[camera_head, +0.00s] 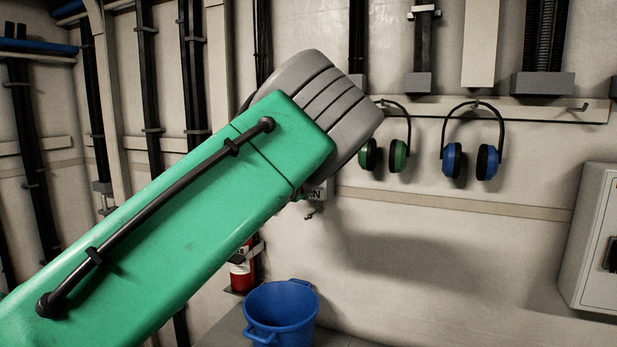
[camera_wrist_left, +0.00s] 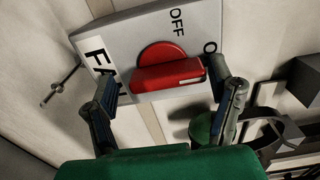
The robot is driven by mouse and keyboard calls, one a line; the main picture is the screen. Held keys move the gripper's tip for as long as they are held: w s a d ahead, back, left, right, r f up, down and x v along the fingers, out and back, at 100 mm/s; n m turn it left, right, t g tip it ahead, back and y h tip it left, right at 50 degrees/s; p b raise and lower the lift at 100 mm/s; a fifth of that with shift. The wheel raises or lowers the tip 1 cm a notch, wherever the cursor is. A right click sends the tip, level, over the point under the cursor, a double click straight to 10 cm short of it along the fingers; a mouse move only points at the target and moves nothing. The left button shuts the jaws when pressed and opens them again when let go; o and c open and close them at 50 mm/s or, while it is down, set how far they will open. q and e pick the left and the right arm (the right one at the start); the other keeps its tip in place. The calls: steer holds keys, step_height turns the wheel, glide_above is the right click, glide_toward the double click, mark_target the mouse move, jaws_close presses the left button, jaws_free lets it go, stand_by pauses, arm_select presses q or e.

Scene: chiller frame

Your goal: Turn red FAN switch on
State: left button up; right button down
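The red FAN switch (camera_wrist_left: 168,74) shows in the left wrist view as a round red knob with a bar handle, on a grey plate (camera_wrist_left: 120,45) lettered FAN and OFF. A further label at the right is partly hidden. The handle lies nearly level in this view, with a pale mark near its right end. My left gripper (camera_wrist_left: 166,84) is open, one finger at each end of the handle; contact is unclear. My right gripper is out of view.
Green ear muffs (camera_head: 398,155) and blue ear muffs (camera_head: 453,160) hang from a wall rail right of my arm. A blue bucket (camera_head: 281,314) and red extinguisher (camera_head: 240,276) are below. A grey cabinet (camera_head: 597,240) is at the right edge. The wall between is mostly bare.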

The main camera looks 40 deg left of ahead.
arm_select(q)
steer(key=shift+r, duration=0.1)
steer(key=shift+s, duration=0.2)
steer(key=v, duration=1.1)
steer(key=shift+s, duration=0.25)
steer(key=shift+d, duration=0.1)
